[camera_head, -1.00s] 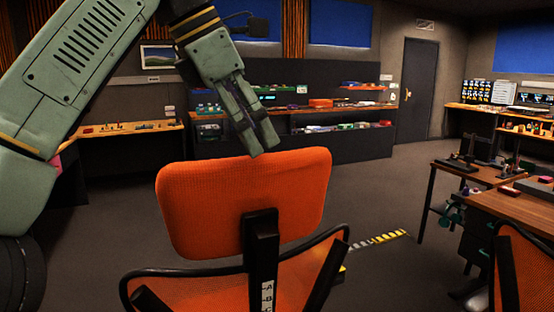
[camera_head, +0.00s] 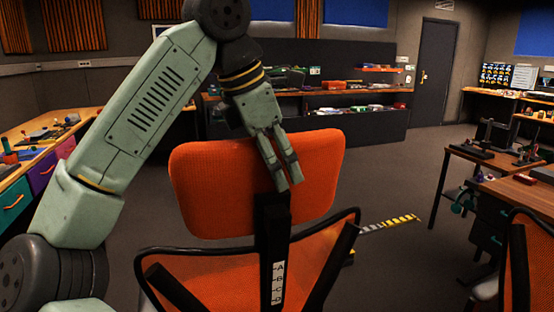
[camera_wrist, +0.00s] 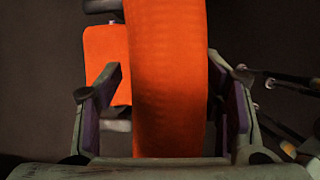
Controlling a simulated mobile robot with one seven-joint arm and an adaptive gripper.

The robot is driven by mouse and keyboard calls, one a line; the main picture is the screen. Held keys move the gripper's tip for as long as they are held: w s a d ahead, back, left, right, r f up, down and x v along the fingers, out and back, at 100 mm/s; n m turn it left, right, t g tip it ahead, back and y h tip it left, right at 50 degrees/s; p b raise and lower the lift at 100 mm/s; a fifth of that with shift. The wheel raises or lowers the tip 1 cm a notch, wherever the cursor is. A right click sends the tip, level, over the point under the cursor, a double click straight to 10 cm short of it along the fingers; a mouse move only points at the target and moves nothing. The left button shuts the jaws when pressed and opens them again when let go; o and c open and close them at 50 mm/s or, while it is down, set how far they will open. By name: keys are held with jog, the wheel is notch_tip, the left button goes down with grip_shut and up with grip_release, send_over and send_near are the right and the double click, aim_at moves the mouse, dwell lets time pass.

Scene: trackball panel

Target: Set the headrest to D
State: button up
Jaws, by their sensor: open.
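The headrest is a wide orange panel (camera_head: 220,190) on a black post (camera_head: 272,240) behind the chair. A white strip (camera_head: 279,285) on the post is lettered A, B, C and D from top to bottom. I cannot tell which letter is set. My gripper (camera_head: 290,186) is open and points down at the panel's upper middle, its fingers covering part of it. In the wrist view the panel's orange edge (camera_wrist: 167,80) runs between the spread fingers (camera_wrist: 165,110), with a dark gap at the right finger. Contact on the left is unclear.
A second orange chair (camera_head: 525,265) and a wooden desk (camera_head: 510,190) stand at right. A workbench with colored drawers (camera_head: 40,175) is at left. Open floor lies behind the chair.

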jog(key=shift+c, duration=0.3)
grip_shut()
dwell(0.6)
